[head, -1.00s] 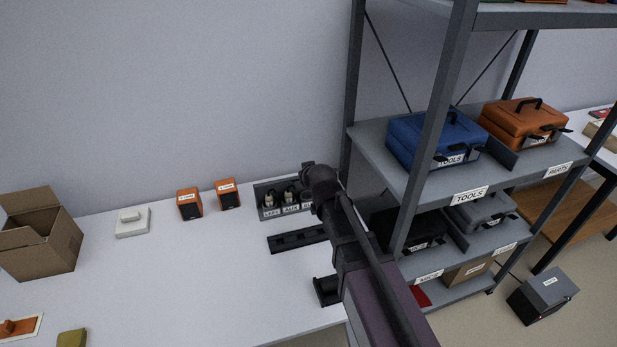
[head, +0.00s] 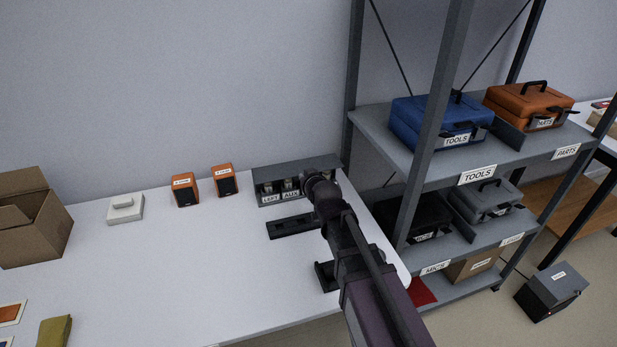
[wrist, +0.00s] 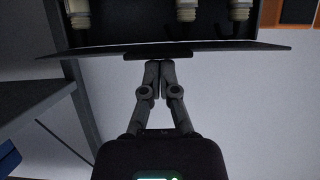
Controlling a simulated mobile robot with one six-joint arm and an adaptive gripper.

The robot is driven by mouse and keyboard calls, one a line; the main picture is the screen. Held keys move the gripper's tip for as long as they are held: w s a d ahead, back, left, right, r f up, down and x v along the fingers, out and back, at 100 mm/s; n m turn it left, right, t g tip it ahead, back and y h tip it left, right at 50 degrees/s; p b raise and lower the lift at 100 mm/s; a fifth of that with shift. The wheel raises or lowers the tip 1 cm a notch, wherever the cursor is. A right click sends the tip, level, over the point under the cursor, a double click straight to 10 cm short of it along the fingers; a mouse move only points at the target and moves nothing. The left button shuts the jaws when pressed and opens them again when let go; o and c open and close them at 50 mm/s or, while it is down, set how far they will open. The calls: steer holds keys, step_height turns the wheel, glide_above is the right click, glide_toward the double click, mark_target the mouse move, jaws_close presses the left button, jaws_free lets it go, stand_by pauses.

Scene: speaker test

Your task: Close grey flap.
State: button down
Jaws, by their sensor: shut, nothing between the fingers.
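The grey flap (head: 290,171) is at the top of the socket box on the back right of the white table. It hangs partly over the opening, and the plugs and the labels LEFT and AUX (head: 291,195) still show below it. In the wrist view the flap (wrist: 225,49) is a thin, nearly edge-on plate with a dark tab in its middle. My gripper (wrist: 158,64) is shut and empty, its fingertips at the tab and seemingly touching it. In the head view my wrist hides the box's right part and my fingertips.
Two orange speakers (head: 184,190) and a white device (head: 125,208) stand left of the box. Black trays (head: 292,225) lie in front of it. A metal shelf (head: 455,173) with cases stands close on the right. A cardboard box (head: 35,225) is far left.

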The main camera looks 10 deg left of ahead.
steer(key=shift+s+d+f+b, duration=0.15)
steer(key=shift+f+b, duration=0.15)
steer(key=shift+f, duration=0.2)
steer(key=shift+d, duration=0.1)
steer(key=shift+r, duration=0.1)
